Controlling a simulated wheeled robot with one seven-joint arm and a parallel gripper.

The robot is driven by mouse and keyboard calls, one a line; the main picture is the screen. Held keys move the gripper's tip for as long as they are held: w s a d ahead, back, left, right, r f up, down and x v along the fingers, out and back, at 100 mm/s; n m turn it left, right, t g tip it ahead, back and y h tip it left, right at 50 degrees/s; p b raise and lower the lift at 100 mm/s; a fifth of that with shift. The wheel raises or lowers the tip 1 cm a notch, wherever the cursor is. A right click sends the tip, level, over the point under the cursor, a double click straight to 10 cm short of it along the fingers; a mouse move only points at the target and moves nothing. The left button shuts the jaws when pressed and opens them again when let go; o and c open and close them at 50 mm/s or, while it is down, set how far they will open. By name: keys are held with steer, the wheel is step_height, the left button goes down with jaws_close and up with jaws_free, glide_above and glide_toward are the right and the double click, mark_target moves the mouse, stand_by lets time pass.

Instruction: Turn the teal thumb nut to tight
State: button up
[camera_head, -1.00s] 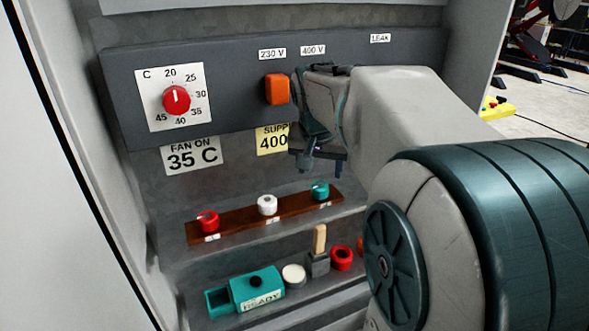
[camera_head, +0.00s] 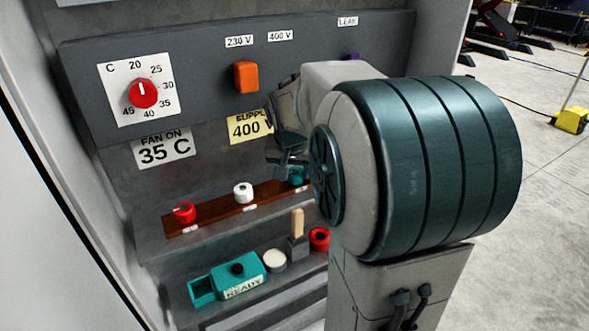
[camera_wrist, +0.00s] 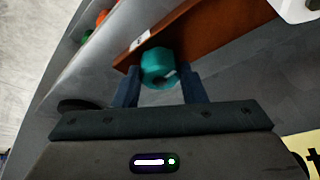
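The teal thumb nut (camera_head: 297,176) sits at the right end of a brown wooden strip (camera_head: 217,213) on the upper shelf. In the head view my arm and gripper partly cover it. In the wrist view the teal nut (camera_wrist: 157,68) lies between the far ends of my two fingers. My gripper (camera_wrist: 160,78) is open, one finger on each side of the nut, with a narrow gap seeming to show at the sides. I cannot tell whether either finger touches it. In the head view my gripper (camera_head: 285,165) reaches down to the nut from above.
A white nut (camera_head: 243,192) and a red nut (camera_head: 184,212) stand on the same strip. The lower step holds a teal READY box (camera_head: 242,273), a white round piece (camera_head: 274,260), a wooden-handled tool (camera_head: 297,228) and a red ring (camera_head: 319,239). The panel above carries a red dial (camera_head: 143,93) and an orange switch (camera_head: 246,76).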

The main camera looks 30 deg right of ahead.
steer(key=shift+f+m+b, duration=0.15)
steer(key=shift+m+b, duration=0.15)
steer(key=shift+b, duration=0.2)
steer(key=shift+m+h, duration=0.3)
steer(key=shift+m, duration=0.2)
steer(key=o, duration=1)
steer(key=shift+r, duration=0.25)
steer(key=b+v, duration=0.2)
steer(key=v, duration=1.1)
steer(key=shift+w+a+r, duration=0.1)
steer(key=shift+r, duration=0.25)
